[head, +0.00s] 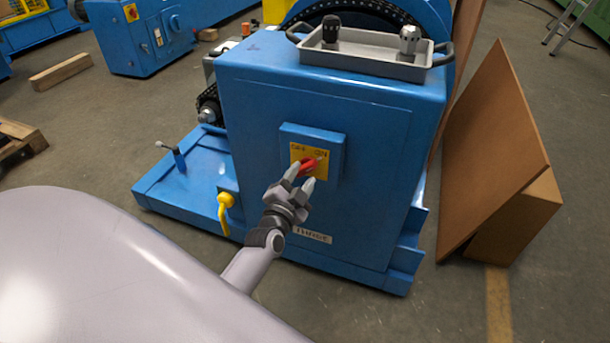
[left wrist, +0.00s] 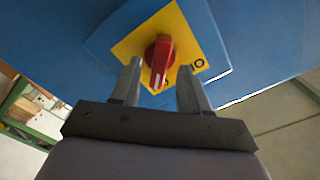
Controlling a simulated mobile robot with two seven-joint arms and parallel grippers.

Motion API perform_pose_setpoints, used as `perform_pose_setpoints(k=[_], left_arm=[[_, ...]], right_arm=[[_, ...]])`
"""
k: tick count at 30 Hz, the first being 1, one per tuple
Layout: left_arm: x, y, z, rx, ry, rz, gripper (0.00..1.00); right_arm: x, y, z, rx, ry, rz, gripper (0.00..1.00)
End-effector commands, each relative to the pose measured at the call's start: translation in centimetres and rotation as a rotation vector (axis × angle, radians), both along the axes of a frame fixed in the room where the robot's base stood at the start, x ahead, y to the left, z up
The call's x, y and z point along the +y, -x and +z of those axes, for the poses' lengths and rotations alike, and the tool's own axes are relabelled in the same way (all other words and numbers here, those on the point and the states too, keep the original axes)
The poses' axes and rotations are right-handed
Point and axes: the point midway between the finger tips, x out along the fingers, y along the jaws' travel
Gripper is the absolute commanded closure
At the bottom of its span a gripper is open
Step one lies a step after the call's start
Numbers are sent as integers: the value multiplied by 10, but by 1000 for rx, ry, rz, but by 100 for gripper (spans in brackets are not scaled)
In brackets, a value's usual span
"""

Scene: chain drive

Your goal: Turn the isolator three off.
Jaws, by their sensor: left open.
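The isolator's red handle (head: 308,166) sits on a yellow plate (head: 318,155) with OFF at its left and ON at its right. The plate is on a blue box on the front of a blue machine cabinet (head: 365,130). A label (head: 312,236) low on the cabinet seems to read THREE. My left gripper (head: 301,178) is open at the handle, its fingers in front of the plate. In the left wrist view the red handle (left wrist: 158,60) stands between and just beyond the fingertips (left wrist: 160,78); contact is not clear. My right gripper is not in view.
A grey tray (head: 365,68) with two dark-and-grey knobs or tool holders lies on the cabinet top. A yellow lever (head: 224,210) hangs at the cabinet's lower left. Brown boards (head: 500,150) lean at the right. Floor in front is clear.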

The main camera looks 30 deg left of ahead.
Motion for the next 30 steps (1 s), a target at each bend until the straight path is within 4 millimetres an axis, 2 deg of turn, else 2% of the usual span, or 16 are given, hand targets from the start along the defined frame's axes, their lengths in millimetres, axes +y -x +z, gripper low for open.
perform_pose_setpoints(k=[6, 17, 20, 21, 22, 30], left_arm=[[5, -20, -1, -1, 0, 1, 55], [6, -24, 0, 0, 1, -1, 55], [6, -24, 0, 0, 1, -1, 85], [6, -24, 0, 0, 1, -1, 98], [6, -24, 0, 0, 1, -1, 100], [6, -24, 0, -3, 15, -1, 100]], right_arm=[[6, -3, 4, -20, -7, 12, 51], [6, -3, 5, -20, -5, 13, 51], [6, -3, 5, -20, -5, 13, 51], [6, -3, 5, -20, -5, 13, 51], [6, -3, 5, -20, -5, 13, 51], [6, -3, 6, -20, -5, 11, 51]])
